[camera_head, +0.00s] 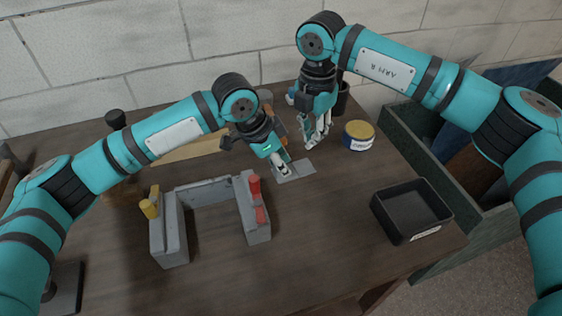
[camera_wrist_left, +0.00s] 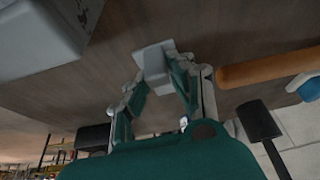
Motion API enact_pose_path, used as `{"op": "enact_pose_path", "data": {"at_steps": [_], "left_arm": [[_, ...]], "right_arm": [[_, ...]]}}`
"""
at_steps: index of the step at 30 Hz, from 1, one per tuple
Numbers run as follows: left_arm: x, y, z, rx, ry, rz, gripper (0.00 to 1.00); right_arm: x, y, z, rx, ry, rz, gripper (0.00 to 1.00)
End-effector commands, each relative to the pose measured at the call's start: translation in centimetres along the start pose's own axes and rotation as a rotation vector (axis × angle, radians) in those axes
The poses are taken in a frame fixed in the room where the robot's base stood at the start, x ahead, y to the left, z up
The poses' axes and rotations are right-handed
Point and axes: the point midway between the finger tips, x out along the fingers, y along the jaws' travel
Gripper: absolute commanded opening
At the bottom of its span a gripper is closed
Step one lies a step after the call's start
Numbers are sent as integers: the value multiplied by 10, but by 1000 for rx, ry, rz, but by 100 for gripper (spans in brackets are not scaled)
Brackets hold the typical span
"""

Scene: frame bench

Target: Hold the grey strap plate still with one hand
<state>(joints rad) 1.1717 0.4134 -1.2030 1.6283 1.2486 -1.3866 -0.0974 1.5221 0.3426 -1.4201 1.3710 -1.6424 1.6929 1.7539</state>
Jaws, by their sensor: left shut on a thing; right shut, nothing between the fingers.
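The grey strap plate (camera_head: 300,169) lies flat on the brown bench near its middle. My left gripper (camera_head: 284,172) is low over its left part and shut on it. In the left wrist view the grey plate (camera_wrist_left: 154,57) shows between and beyond the fingertips of my left gripper (camera_wrist_left: 160,84); the fingers hide part of it. My right gripper (camera_head: 314,143) is shut and empty. It points down just behind the plate, apart from it.
A grey U-shaped frame (camera_head: 168,230) with yellow and red handles stands front left. A tin (camera_head: 359,136) with a yellow lid is right of my right gripper. A black tray (camera_head: 410,212) sits at right. A wooden piece (camera_head: 190,149) lies behind the frame. The front centre is clear.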

Motion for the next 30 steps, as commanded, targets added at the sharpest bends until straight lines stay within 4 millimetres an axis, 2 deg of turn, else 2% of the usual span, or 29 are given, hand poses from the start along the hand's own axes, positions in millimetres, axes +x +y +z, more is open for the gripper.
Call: {"op": "enact_pose_path", "data": {"at_steps": [6,7,13,23,26,30], "left_arm": [[1,0,1,-1,-3,0,0],[1,0,1,-1,-3,0,24],[0,0,1,-1,-2,0,48],[-4,0,0,0,0,-1,48],[-16,-1,0,-1,1,-2,48],[-45,-2,0,-1,2,-4,48]], "right_arm": [[0,0,0,0,0,0,0],[0,0,0,0,0,0,0],[0,0,0,0,0,0,0],[0,0,0,0,0,0,0],[0,0,0,0,0,0,0],[0,0,0,0,0,0,0]]}}
